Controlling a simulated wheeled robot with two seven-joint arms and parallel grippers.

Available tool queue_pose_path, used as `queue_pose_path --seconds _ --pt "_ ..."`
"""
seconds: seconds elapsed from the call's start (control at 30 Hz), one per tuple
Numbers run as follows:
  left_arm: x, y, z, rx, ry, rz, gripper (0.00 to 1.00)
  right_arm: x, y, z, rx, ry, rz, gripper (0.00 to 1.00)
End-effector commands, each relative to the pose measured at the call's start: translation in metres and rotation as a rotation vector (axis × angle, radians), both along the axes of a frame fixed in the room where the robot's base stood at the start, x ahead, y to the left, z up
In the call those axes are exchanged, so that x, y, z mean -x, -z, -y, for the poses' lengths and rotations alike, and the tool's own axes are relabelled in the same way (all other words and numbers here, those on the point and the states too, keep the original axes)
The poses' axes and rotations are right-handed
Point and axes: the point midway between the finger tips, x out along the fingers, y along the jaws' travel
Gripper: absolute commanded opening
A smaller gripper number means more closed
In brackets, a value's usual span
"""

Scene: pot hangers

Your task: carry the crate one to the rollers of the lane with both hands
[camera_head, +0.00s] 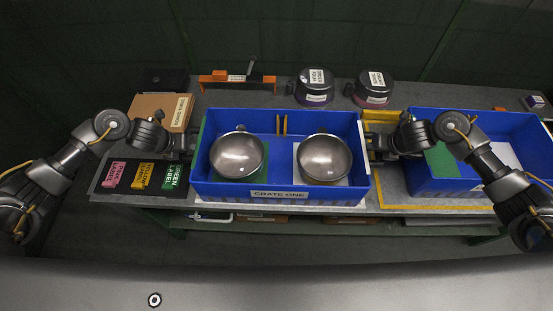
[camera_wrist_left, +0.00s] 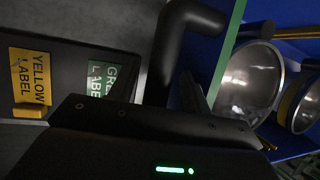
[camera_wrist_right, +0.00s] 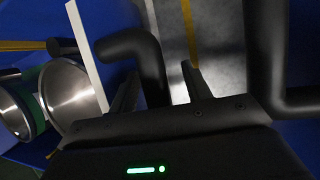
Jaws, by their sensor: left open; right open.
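Crate one (camera_head: 278,197) is a blue open crate with its name on the front, level on the bench in the middle of the head view. It holds two shiny metal pots (camera_head: 237,155) (camera_head: 325,158). My left gripper (camera_head: 184,143) is open at its left end, with a black bent handle (camera_wrist_left: 178,45) close to the fingers in the left wrist view. My right gripper (camera_head: 378,144) is open at its right end, with a similar handle (camera_wrist_right: 138,50) by the fingers in the right wrist view. I cannot tell whether either handle is touched. I cannot make out the lane's rollers.
A second blue crate (camera_head: 448,187) stands right, beside yellow-marked bench edges. Two dark pots (camera_head: 312,88) (camera_head: 372,88) and an orange-ended frame (camera_head: 237,79) stand behind crate one. A cardboard box (camera_head: 162,109) and a dark tray of coloured labels (camera_head: 144,176) are left.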

Motion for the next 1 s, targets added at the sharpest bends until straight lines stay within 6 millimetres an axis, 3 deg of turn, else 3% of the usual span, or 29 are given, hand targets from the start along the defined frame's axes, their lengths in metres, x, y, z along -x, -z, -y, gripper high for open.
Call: queue_pose_path --seconds 0.43,0.8,1.0 --pt "-0.0021 0.0082 0.0004 0.0 -0.002 0.0 0.49 -0.0041 0.0078 -0.0029 0.0 -0.003 0.001 0.49" --pt "-0.0023 0.0079 0.0003 0.0 -0.002 0.0 0.01 -0.004 0.0076 -0.0027 0.0 -0.003 0.001 0.01" --pt "-0.0022 0.0079 0.0 -0.001 -0.003 -0.001 0.0 -0.004 0.0075 -0.0029 0.0 -0.003 0.001 0.0"
